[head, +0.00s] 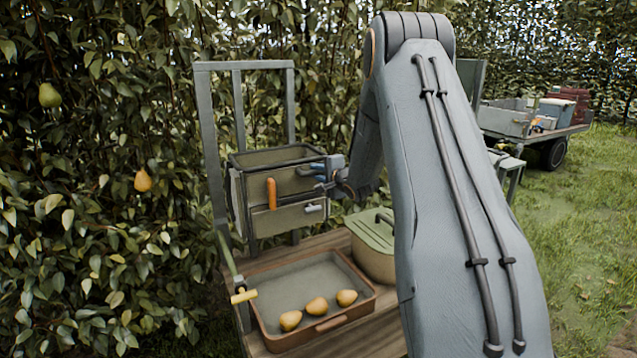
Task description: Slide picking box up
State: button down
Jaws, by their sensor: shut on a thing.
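The picking box (290,222) is a grey-green, open-topped box with a dark rim. It hangs on an upright grey metal frame (203,110), above the wooden deck. An orange handle (271,193) is on its front, and a small grey handle (314,209) sits lower right. My gripper (313,170) reaches in from the right and is shut at the upper right part of the box's front. The exact spot between the fingers is too small to make out.
Below the box, a brown-rimmed tray (320,325) holds three yellow pears. A lidded green container (372,240) stands right of it. A yellow-ended tool (243,296) leans at the tray's left. Pear foliage (90,220) crowds the left. A loaded cart (535,120) stands behind on grass.

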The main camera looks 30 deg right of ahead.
notch_tip(320, 180, up, 8)
jog(key=p, duration=0.4)
jog(key=shift+w, duration=0.1)
jog(key=c, duration=1.8)
grip_release()
jog(key=shift+r, duration=0.1)
jog(key=shift+o, duration=0.7)
jog(key=shift+f, duration=0.2)
jog(key=b+v, duration=0.2)
jog(key=v, duration=0.6)
